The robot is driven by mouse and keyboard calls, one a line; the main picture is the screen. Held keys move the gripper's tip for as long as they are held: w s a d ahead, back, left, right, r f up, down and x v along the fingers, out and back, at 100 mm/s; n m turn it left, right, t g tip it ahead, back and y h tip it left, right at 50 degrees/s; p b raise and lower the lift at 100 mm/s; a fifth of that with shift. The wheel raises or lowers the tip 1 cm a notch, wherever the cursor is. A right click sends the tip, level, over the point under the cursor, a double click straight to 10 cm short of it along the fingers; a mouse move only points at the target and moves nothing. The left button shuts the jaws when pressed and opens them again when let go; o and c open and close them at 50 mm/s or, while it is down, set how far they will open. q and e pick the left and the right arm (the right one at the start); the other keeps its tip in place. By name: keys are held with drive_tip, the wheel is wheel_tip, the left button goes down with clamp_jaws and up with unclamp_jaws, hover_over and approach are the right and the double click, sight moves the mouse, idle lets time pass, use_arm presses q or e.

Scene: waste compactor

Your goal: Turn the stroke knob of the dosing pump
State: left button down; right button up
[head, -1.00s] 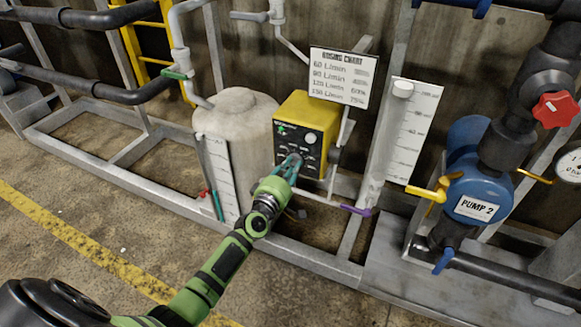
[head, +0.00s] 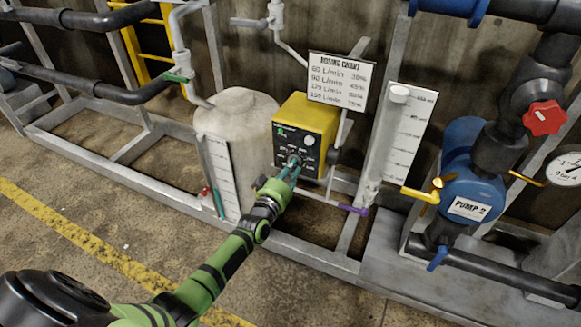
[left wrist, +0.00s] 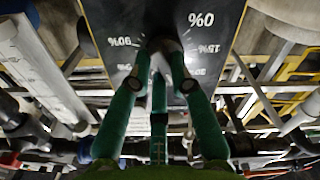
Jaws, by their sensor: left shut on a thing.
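The dosing pump is a yellow box (head: 313,114) with a black front panel (head: 283,143), a pale round dial and small green marks. The panel also shows in the left wrist view (left wrist: 113,20), upside down, with 0%, 15% and 90% marks around the dark stroke knob (left wrist: 165,44). My left gripper (head: 294,162) reaches the lower part of the panel. In the left wrist view its green fingers (left wrist: 160,72) are shut on the knob, on either side of it. The fingers hide part of the knob, and its pointer cannot be made out. My right gripper is not in view.
A dosing chart (head: 341,80) stands above the pump. A pale tank (head: 237,130) is to its left, a white scale tube (head: 396,140) to its right. Blue PUMP 2 (head: 468,180) and a red valve wheel (head: 544,118) are farther right. The floor in front is clear.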

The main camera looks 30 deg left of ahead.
use_arm(q)
drive_tip(key=shift+m+p, duration=0.3)
drive_tip(key=shift+m, duration=0.9)
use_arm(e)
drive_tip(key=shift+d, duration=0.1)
use_arm(q)
drive_tip(key=c, duration=1.1)
unclamp_jaws()
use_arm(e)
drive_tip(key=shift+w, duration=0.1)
use_arm(q)
drive_tip(key=s, duration=1.2)
drive_tip(key=shift+d, duration=0.2)
